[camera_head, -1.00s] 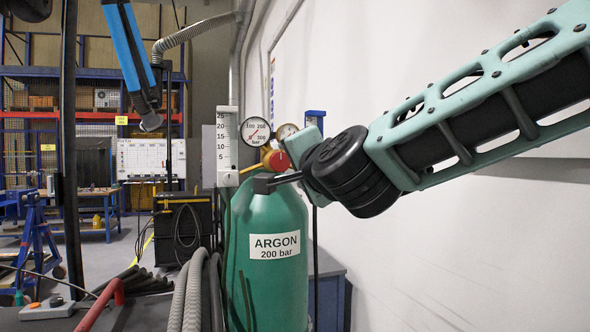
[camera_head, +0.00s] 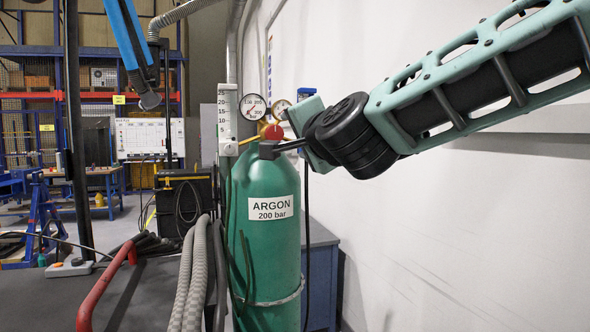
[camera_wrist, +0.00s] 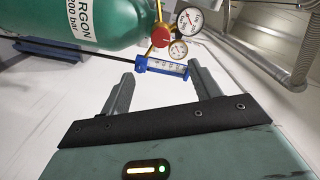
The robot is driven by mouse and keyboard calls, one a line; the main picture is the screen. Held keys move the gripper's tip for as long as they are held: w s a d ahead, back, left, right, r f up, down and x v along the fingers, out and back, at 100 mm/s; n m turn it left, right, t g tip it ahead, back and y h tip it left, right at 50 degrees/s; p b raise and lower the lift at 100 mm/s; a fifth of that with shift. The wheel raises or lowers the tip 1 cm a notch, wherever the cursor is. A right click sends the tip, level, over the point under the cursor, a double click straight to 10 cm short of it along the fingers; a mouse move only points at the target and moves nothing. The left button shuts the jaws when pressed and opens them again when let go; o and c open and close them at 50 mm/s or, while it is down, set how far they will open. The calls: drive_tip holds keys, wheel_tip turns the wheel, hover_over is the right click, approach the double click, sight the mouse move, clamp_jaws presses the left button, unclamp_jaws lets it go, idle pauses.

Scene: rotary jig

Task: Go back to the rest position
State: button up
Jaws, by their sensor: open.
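My gripper (camera_head: 272,150) is beside the valve top of the green argon cylinder (camera_head: 266,240), in front of the white wall. In the wrist view my gripper (camera_wrist: 163,86) shows two grey fingers spread apart. I see nothing held between them. A blue-framed scale tube (camera_wrist: 163,67) lies across the view just beyond the fingertips; I cannot tell whether they touch it. In the head view the fingers overlap the area below the red knob (camera_head: 272,132), and the contact there is unclear. No rest position is marked.
Two round gauges, one a pressure gauge (camera_head: 252,106), stand above the cylinder. A white scale (camera_head: 228,120) is left of it. Grey hoses (camera_head: 190,270) and a red bent handle (camera_head: 103,290) are in front at left. A blue cabinet (camera_head: 320,285) stands behind the cylinder.

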drive_tip(key=s+a+f+n+g+y, duration=0.1)
drive_tip(key=s+f+n+g, duration=0.4)
drive_tip(key=s+f, duration=0.4)
drive_tip(key=s+a+f+n+g+y, duration=0.1)
drive_tip(key=s+f+n+g, duration=0.45)
drive_tip(key=f, duration=0.55)
drive_tip(key=s+d+f+n+g+h, duration=0.3)
drive_tip(key=s+d+f, duration=0.4)
drive_tip(key=s, duration=0.2)
drive_tip(key=s+d+f+n+g+h, duration=0.3)
drive_tip(key=s+d+f, duration=0.4)
drive_tip(key=s, duration=0.3)
drive_tip(key=shift+s+n+g+h, duration=0.2)
drive_tip(key=shift+n+g+h, duration=0.1)
drive_tip(key=shift+n+g, duration=0.05)
